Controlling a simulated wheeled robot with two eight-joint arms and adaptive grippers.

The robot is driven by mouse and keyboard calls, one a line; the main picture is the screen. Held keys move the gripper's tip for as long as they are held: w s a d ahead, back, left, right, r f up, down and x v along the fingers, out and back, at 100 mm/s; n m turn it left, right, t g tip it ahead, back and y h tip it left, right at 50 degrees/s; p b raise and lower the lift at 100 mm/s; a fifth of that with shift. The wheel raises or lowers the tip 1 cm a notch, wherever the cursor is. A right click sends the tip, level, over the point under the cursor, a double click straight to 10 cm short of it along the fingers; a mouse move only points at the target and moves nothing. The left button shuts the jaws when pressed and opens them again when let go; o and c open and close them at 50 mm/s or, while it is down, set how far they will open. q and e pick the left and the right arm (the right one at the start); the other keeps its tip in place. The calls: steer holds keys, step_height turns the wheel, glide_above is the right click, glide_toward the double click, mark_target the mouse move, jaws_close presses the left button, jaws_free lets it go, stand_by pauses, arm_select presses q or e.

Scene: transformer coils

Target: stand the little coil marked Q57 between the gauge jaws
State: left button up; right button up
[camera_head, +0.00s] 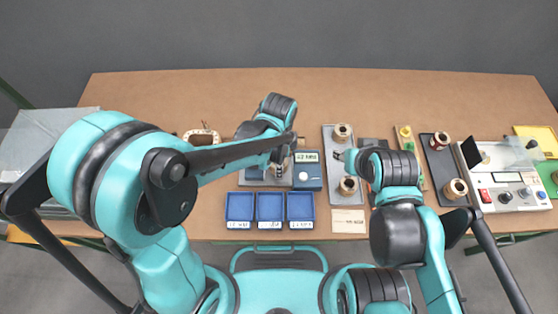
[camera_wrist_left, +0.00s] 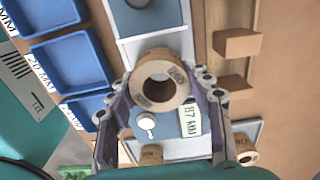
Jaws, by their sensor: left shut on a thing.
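The little coil (camera_wrist_left: 160,82) is a tan ring with a dark hole, held upright with its top face toward the left wrist camera. I cannot read its marking surely. My left gripper (camera_head: 282,166) is shut on it; its fingers flank the coil in the left wrist view (camera_wrist_left: 161,90). The blue gauge (camera_head: 307,182), with a lit display, lies beneath; it also shows in the left wrist view (camera_wrist_left: 162,122). The coil is over the gauge's pale plate; its height and contact are unclear, and the jaws are partly hidden. My right gripper (camera_head: 339,155) is near the grey tray, its fingers too small to judge.
Three blue trays (camera_head: 270,193) stand in front of the gauge. The grey tray (camera_head: 328,170) carries two coils (camera_head: 342,132) (camera_head: 348,186). A dark tray (camera_head: 436,165) with two coils and a tester (camera_head: 505,185) lie further right. Wooden blocks (camera_wrist_left: 238,42) stand behind the gauge.

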arm_select(q)
steer(key=shift+f+b, duration=0.85)
steer(key=shift+f, duration=0.2)
steer(key=o, duration=1.9)
steer(key=shift+c, duration=0.2)
steer(key=shift+r, duration=0.1)
step_height(320, 180, up, 8)
steer(key=p, duration=0.6)
